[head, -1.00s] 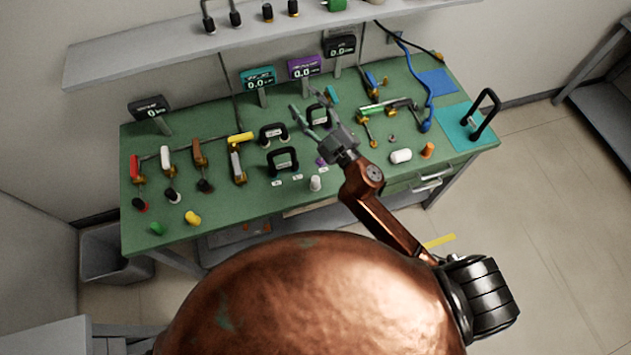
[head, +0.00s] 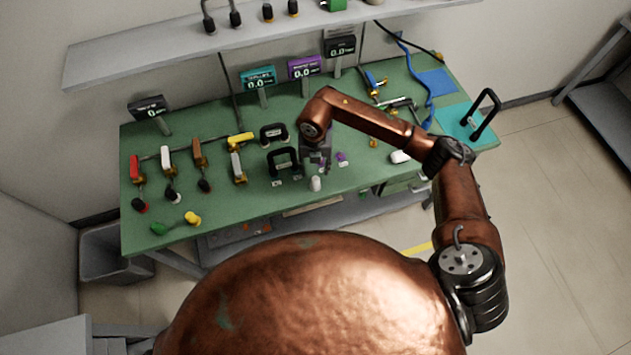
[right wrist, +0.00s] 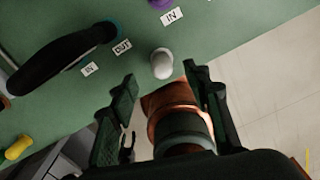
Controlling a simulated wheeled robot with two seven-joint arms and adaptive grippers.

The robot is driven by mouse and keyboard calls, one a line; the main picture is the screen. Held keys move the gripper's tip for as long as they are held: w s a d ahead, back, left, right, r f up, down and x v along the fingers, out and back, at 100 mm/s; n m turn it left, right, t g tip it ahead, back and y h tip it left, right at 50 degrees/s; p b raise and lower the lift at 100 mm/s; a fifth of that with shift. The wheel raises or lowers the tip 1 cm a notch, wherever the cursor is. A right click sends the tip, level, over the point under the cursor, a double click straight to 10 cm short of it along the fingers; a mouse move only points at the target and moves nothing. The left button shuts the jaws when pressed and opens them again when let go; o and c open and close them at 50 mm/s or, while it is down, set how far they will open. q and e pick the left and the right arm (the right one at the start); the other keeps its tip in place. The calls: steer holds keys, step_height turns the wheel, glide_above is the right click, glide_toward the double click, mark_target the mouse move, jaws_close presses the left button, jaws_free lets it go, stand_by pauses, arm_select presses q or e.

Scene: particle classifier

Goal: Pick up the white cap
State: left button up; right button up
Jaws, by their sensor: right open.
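The white cap (head: 315,184) stands near the front edge of the green bench, to the right of the black handles. The right wrist view also shows it (right wrist: 162,64), just beyond my fingertips. My right gripper (head: 318,162) points down close behind the cap, partly hidden by its own arm in the head view. In the right wrist view its two fingers (right wrist: 160,76) are spread apart with nothing between the tips. The cap lies roughly in line with the gap and is not gripped. My left gripper is not in view.
A black handle (head: 284,163) stands left of my gripper; small IN, OUT and BY labels (right wrist: 121,47) lie near the cap. A purple knob (head: 342,158) is close on the right. A shelf (head: 150,60) runs above the bench.

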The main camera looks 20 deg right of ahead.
mark_target(315, 179)
steer(key=f, duration=0.7)
steer(key=shift+s+f+p, duration=0.15)
steer(key=shift+s+p, duration=0.25)
steer(key=shift+c, duration=0.4)
steer(key=c, duration=1)
